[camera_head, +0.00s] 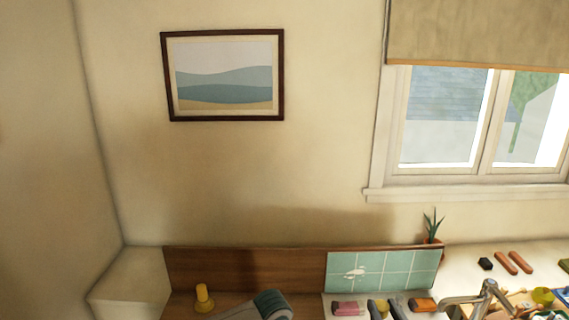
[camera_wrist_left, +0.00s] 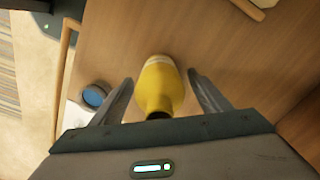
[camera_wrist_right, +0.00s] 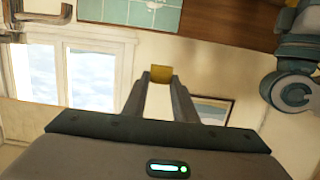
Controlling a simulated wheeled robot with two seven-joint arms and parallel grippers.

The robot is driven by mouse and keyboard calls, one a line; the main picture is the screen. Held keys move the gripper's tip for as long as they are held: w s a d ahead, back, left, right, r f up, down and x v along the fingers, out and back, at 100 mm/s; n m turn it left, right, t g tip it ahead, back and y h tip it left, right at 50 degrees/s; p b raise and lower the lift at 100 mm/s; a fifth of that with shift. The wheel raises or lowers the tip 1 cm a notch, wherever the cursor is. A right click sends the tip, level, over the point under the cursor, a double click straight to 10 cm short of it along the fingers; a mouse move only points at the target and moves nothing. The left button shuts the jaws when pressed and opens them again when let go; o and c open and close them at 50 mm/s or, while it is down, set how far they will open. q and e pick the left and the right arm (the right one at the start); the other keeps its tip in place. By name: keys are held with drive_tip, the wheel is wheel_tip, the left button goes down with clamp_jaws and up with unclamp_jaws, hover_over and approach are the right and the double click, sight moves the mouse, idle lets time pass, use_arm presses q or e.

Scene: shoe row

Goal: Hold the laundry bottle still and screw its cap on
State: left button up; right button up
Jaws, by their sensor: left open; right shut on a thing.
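The yellow laundry bottle (camera_wrist_left: 160,86) is in the left wrist view, over a brown wooden surface, with its dark neck opening toward me. My left gripper (camera_wrist_left: 160,84) is open, one finger on each side of the bottle; gaps show between fingers and bottle. My right gripper (camera_wrist_right: 160,82) is shut on the yellow cap (camera_wrist_right: 161,73), which sits between its fingertips, held up away from the bottle.
A small yellow object (camera_head: 204,297) stands by the wooden backboard (camera_head: 235,270). A pink block (camera_head: 345,308), a tap (camera_head: 485,296) and a potted plant (camera_head: 433,238) are to its right. A round blue-topped object (camera_wrist_left: 94,96) lies left of the bottle.

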use_arm(q)
drive_tip(key=shift+f, duration=0.85)
drive_tip(key=c, duration=1.4)
drive_tip(key=o, duration=1.4)
drive_tip(key=shift+c, duration=0.2)
wheel_tip(320, 180, up, 12)
drive_tip(key=shift+r, duration=0.1)
